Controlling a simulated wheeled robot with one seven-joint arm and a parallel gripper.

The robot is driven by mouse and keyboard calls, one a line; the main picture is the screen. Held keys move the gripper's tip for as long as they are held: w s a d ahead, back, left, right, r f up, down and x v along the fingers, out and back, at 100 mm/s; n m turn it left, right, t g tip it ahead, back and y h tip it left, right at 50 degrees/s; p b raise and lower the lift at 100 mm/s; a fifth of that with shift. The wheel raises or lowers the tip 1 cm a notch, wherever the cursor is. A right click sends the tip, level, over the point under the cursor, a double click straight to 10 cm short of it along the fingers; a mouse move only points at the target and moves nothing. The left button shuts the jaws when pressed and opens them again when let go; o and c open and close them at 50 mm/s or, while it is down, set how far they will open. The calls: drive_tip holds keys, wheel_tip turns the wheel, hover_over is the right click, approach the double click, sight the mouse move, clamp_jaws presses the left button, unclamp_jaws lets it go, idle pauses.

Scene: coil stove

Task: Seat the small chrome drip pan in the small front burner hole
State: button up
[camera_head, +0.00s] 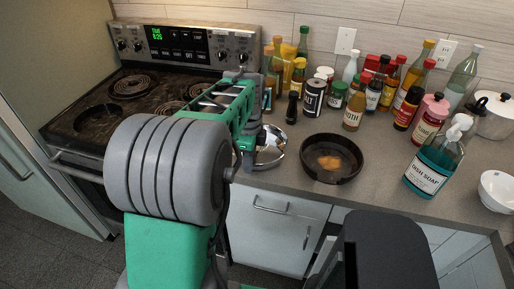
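The chrome drip pan (272,146) is a shiny round dish on the grey counter just right of the stove. My arm hides its left part. My gripper (247,158) is at the pan's left edge. Its fingers are small and partly hidden, so I cannot tell whether they are open or grip the rim. The stove (62,132) is on the left, with a dark, stained top. A dark round opening without a coil (97,119) shows at its front left. My arm covers the front right of the stovetop.
Coils (132,84) sit at the back of the stove. A black skillet with food (331,158) stands right of the pan. Several bottles and jars (353,110) crowd the back counter. A teal dish soap bottle (432,165), white bowl (497,190) and lidded pot (494,117) stand right.

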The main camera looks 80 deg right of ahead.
drive_tip(key=shift+r+p, duration=0.55)
drive_tip(key=shift+r, duration=0.25)
drive_tip(key=shift+c, duration=0.2)
clamp_jaws()
idle(1.3)
drive_tip(key=shift+r+p, duration=2.6)
drive_tip(key=shift+r, duration=0.95)
